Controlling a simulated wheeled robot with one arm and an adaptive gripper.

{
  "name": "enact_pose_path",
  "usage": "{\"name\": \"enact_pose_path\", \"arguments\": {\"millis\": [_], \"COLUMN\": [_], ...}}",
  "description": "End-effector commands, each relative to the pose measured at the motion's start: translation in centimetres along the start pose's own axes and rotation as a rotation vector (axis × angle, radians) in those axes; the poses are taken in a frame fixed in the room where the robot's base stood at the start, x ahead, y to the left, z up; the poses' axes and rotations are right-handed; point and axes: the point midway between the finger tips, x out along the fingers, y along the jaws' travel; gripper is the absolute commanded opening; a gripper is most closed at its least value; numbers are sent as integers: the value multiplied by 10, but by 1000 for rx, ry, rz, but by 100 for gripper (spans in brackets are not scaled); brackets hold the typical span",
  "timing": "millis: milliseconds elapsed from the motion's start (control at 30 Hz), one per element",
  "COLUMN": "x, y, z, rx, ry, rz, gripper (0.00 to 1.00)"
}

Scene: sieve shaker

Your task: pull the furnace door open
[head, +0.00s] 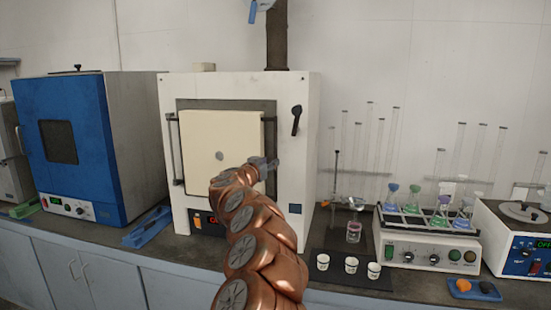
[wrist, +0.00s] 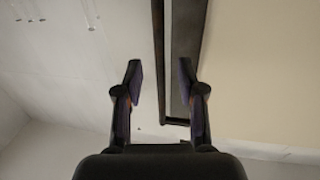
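The furnace (head: 305,88) is a white box in the middle of the head view, with a closed cream door (head: 222,135) in a dark frame. Dark upright bars run along both sides of the door; a black lever (head: 296,120) sits on the body to the right. My gripper (head: 265,164) is in front of the door's right edge, and my arm hides the door's lower right. In the wrist view my gripper (wrist: 160,78) is open, with a dark upright bar (wrist: 158,50) between its fingers in the picture. The cream door (wrist: 260,70) lies to its right. I see no contact.
A blue oven (head: 65,145) stands left of the furnace. Right of it are small white cups (head: 351,265), glassware and a shaker (head: 430,252) on the dark bench. A blue tray (head: 148,228) lies at the furnace's front left. A dark flue rises behind the furnace.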

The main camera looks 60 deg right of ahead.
Motion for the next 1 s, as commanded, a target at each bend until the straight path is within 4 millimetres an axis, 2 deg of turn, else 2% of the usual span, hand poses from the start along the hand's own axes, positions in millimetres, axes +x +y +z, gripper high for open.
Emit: {"name": "enact_pose_path", "arguments": {"millis": [600, 1000], "x": [46, 58], "y": [2, 0], "z": [-3, -2], "rx": [-2, 0], "ry": [2, 3], "rz": [6, 0], "gripper": [39, 39]}}
